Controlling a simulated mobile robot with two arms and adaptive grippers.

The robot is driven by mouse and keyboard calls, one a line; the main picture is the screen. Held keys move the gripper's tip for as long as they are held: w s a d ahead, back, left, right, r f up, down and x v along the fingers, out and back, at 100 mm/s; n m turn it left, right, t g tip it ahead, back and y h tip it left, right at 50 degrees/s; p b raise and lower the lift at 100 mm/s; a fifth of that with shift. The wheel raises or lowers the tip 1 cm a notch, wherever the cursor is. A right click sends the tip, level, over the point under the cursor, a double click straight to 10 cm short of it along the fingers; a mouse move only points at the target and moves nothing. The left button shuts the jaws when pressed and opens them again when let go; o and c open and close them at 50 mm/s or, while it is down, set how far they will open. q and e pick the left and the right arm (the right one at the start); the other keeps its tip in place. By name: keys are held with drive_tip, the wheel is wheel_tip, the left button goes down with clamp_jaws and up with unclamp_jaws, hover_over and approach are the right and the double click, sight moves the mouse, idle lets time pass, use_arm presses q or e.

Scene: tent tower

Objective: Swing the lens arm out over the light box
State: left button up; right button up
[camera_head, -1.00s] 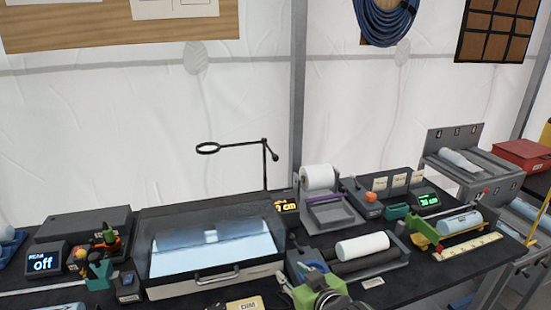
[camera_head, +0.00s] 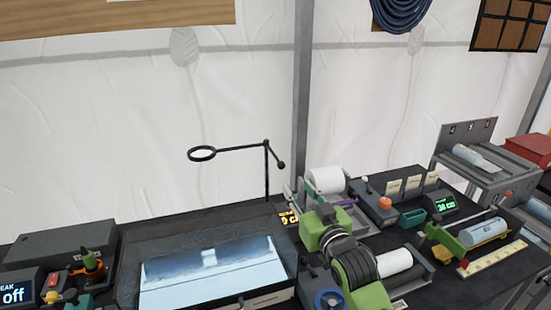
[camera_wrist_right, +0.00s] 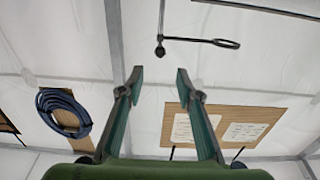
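The lens arm (camera_head: 235,149) is a thin black bar with a round lens ring (camera_head: 202,154) at its left end. It joins a black post (camera_head: 267,180) behind the light box (camera_head: 125,285), with a small knob (camera_head: 281,165) right of the joint. The ring appears above the box's back edge against the tent wall. The box's panel glows pale blue. My right gripper (camera_head: 303,200) is right of the post and lower than the bar. In the wrist view the right gripper (camera_wrist_right: 159,76) is open and empty; the lens arm (camera_wrist_right: 195,41) shows beyond its tips. My left gripper is not seen.
A white roll (camera_head: 325,180) on a dispenser stands close to my right gripper. Another white roll (camera_head: 394,262) lies beside my right forearm. The "off" display (camera_head: 14,294) and an orange-and-green tool (camera_head: 92,262) are left of the box. Space above the box is clear.

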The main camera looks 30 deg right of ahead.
sight(282, 166)
drive_tip(key=x, duration=0.2)
drive_tip(key=p+x, duration=0.1)
drive_tip(key=x, duration=0.2)
drive_tip(key=p+x, duration=0.1)
drive_tip(key=x, duration=0.1)
drive_tip(key=shift+w+r, duration=0.2)
drive_tip(key=shift+r, duration=0.15)
drive_tip(key=p+x, duration=0.1)
drive_tip(key=x, duration=0.4)
drive_tip(key=shift+w+f+p, duration=0.15)
drive_tip(key=shift+w+p, duration=0.15)
drive_tip(key=shift+p, duration=0.1)
drive_tip(key=shift+w+d, duration=0.1)
drive_tip(key=shift+w, duration=0.15)
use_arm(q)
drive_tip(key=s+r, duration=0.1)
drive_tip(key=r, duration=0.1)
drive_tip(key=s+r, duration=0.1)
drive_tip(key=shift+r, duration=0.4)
use_arm(e)
clamp_jaws()
